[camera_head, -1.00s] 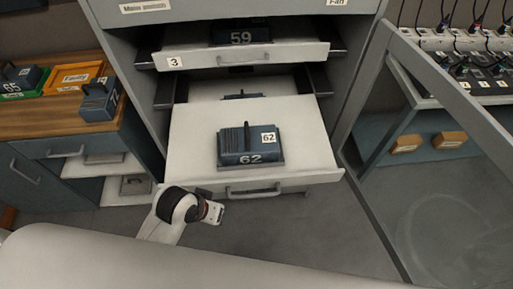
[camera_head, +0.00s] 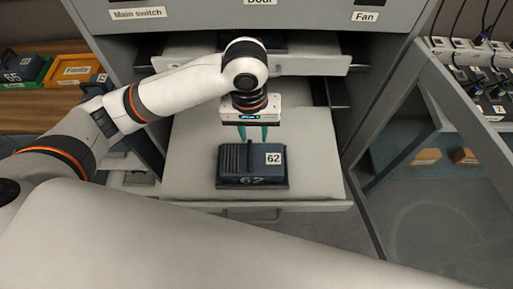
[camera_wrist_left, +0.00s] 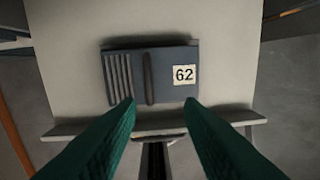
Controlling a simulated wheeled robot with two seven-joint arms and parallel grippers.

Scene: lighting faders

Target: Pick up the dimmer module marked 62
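The dimmer module marked 62 (camera_head: 250,166) is a dark blue block with a raised fin and ribs on top and white 62 labels. It lies in the open drawer (camera_head: 310,175) of the cabinet. It also shows in the left wrist view (camera_wrist_left: 167,75), lying flat beyond the fingertips. My left gripper (camera_head: 254,140) hangs above the module, pointing down, with its green fingers apart. In the left wrist view the two fingers (camera_wrist_left: 160,103) are spread wide with nothing between them. My right gripper is not in view.
A partly open drawer (camera_head: 180,55) sits above, just behind my left gripper. The cabinet's side frame (camera_head: 395,90) stands to the right. A bench at left holds a yellow Faulty tray (camera_head: 76,70). A shelf with plugs (camera_head: 480,60) is at far right.

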